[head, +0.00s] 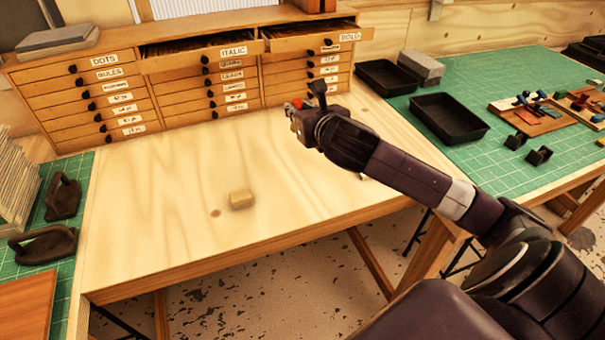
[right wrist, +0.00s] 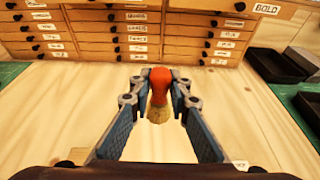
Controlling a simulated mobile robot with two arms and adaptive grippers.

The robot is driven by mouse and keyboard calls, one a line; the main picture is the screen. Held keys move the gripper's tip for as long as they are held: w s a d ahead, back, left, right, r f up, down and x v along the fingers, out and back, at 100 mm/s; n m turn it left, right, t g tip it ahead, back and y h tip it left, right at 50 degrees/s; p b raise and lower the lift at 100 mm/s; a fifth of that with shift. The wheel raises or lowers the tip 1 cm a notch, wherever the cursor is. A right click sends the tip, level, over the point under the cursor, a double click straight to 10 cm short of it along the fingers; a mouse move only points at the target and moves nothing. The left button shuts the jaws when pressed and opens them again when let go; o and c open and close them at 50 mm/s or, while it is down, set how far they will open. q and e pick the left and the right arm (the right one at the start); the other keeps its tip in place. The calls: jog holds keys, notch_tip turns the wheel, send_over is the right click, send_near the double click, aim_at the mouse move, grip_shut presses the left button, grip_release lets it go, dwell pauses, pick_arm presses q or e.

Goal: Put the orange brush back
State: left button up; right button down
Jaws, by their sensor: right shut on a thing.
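The orange brush (right wrist: 160,82) is between the fingers of my right gripper (right wrist: 159,92) in the right wrist view. Its orange handle points away toward the drawers and its tan bristles (right wrist: 158,115) point back toward the camera. In the head view only a small orange part of the brush (head: 298,103) shows by my right gripper (head: 296,112), with the rest hidden by the gripper. The gripper is over the far right part of the pale wooden table (head: 140,230). I cannot tell whether the brush touches the table. My left gripper is not in view.
A wooden drawer cabinet (head: 175,88) stands at the back, with its ITALIC drawer (head: 205,62) and BOLD drawer (head: 315,42) pulled out. Black trays (head: 450,118) sit on the green mat (head: 505,75) at right. The table's left part is clear.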

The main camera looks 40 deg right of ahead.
notch_tip(320, 180, down, 5)
jog(key=shift+d+f, duration=0.15)
jog(key=shift+f, duration=0.05)
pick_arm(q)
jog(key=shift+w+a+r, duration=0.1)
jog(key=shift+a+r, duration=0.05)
pick_arm(e)
jog(key=shift+f, duration=6)
jog(key=shift+f, duration=0.15)
jog(key=c, duration=1.8)
grip_release()
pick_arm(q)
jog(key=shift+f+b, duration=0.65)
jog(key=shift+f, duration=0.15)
pick_arm(e)
jog(key=v, duration=1.2)
jog(key=shift+r, duration=0.2)
